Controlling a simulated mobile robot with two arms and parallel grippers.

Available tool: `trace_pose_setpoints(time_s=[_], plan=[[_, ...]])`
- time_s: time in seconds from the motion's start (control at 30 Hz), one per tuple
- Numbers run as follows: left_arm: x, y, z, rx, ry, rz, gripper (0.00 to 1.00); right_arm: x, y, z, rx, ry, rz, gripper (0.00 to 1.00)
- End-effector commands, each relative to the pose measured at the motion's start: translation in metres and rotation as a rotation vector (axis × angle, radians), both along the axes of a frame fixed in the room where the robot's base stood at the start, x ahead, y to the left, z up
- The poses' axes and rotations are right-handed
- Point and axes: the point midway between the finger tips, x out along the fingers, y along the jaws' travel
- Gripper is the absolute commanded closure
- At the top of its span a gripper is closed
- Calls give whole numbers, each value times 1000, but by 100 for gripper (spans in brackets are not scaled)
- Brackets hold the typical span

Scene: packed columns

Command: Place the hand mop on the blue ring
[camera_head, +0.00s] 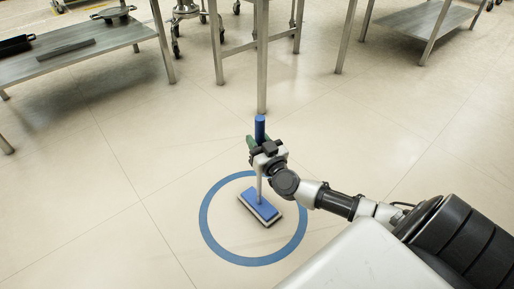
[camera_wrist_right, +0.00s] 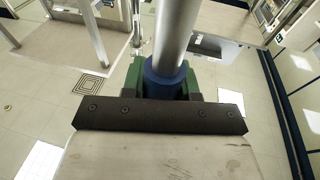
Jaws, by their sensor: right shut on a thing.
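The hand mop has a blue and grey rectangular head (camera_head: 261,208), a pale pole and a blue top grip (camera_head: 260,128). It stands upright, with its head inside the blue ring (camera_head: 205,228) on the floor, right of the ring's middle. Whether the head touches the floor is hard to tell. My right gripper (camera_head: 254,147) is shut on the mop's handle near the top. In the right wrist view, the handle's grey pole (camera_wrist_right: 174,35) and blue collar (camera_wrist_right: 165,82) sit between the green fingers. My left gripper is not in view.
A low metal shelf (camera_head: 100,45) stands at the upper left, with dark items on it. Metal table legs (camera_head: 262,70) stand beyond the ring, and another shelf (camera_head: 425,20) is at the upper right. The tiled floor around the ring is clear.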

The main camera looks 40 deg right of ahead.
Motion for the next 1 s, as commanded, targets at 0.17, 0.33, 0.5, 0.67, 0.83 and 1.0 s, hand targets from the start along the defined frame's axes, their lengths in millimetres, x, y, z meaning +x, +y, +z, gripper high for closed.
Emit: trace_pose_setpoints(time_s=[0.17, 0.33, 0.5, 0.67, 0.83, 1.0], plan=[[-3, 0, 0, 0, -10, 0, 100, 0, 0, -1, 0, -4, -1, 100], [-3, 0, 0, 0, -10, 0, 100, 0, 0, -1, 0, -4, -1, 100], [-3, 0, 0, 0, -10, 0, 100, 0, 0, -5, 0, -1, 0, 62], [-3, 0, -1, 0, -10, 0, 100, 0, 0, -5, 0, -1, 0, 46], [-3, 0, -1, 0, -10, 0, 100, 0, 0, -5, 0, -1, 0, 46], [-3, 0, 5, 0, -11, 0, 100, -7, 1, -3, 0, 3, -1, 46]])
